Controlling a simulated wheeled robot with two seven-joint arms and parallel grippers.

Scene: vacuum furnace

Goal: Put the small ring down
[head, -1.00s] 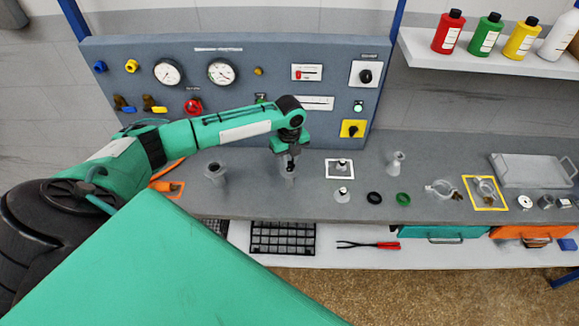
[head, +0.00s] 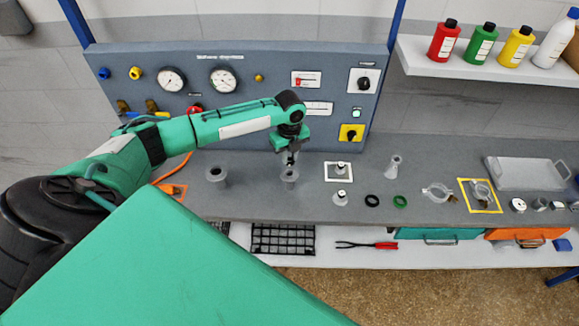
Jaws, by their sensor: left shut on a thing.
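My left gripper (head: 290,157) points down over the grey bench, just above a short grey flanged pipe stub (head: 289,176). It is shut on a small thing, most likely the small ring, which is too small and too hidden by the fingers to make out. A black ring (head: 372,200) and a green ring (head: 400,201) lie flat on the bench to the right, apart from the gripper. My right gripper is out of view.
Another flanged stub (head: 216,175) stands left. A white-framed square (head: 339,171) and small fitting (head: 340,198) are to the right. Farther right are a clamp (head: 437,192), a yellow-framed square (head: 480,196) and a tray (head: 530,174). The gauge panel (head: 240,110) rises behind.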

